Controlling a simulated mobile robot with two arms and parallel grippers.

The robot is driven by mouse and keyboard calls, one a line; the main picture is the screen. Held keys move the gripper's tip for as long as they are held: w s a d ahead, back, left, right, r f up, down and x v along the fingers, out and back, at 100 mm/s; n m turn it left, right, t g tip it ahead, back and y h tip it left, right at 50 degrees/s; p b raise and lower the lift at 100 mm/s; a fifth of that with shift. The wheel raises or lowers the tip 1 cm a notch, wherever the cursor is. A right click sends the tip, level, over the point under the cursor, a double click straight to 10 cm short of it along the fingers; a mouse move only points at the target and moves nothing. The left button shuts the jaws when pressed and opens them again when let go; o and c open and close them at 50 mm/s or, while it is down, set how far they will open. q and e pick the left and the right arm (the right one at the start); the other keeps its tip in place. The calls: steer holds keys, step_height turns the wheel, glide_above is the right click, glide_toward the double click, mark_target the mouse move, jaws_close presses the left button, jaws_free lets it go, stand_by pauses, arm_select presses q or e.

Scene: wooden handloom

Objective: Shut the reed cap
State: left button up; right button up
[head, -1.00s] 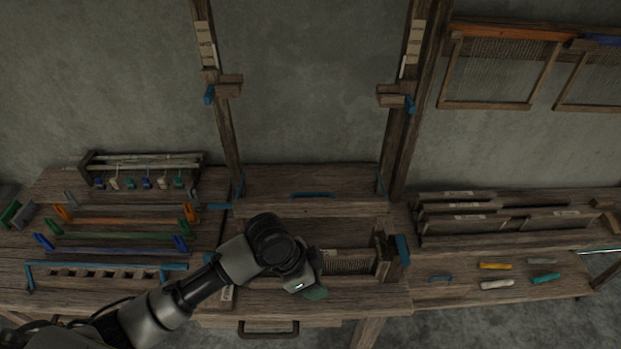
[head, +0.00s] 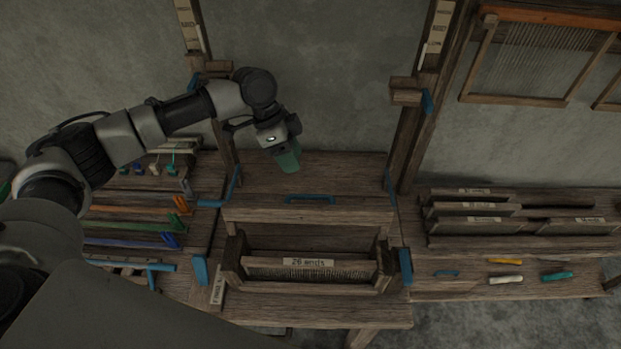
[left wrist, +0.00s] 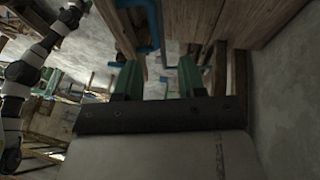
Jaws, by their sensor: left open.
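The reed (head: 330,274), with a paper label on its top bar, sits in the wooden slot at the front of the loom. Behind and above it is a wooden board, which I take to be the reed cap (head: 350,212), with a blue handle (head: 310,198) on it. The reed's front is uncovered. My left gripper (head: 288,160), with green fingers, is above and behind the blue handle, apart from it and empty. In the left wrist view its fingers (left wrist: 160,78) are spread, with wood and blue parts beyond. My right gripper is out of view.
Loom uprights (head: 418,120) with blue-handled blocks stand on both sides. A blue lever (head: 405,267) is at the reed's right end. Shuttle-like coloured tools (head: 135,225) lie at left, partly behind my arm. A rack of spare reeds (head: 480,210) stands at right.

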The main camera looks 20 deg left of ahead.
mark_target(309, 196)
arm_select(q)
steer(key=p+x, duration=0.1)
steer(key=x, duration=0.2)
steer(key=s+x, duration=0.1)
steer(key=x, duration=0.2)
steer(key=shift+s+d+p, duration=0.1)
steer(key=shift+d+p, duration=0.05)
steer(key=shift+p, duration=0.2)
steer(key=x, duration=0.2)
steer(key=shift+d+f, duration=0.1)
steer(key=shift+f, duration=0.4)
jaws_close()
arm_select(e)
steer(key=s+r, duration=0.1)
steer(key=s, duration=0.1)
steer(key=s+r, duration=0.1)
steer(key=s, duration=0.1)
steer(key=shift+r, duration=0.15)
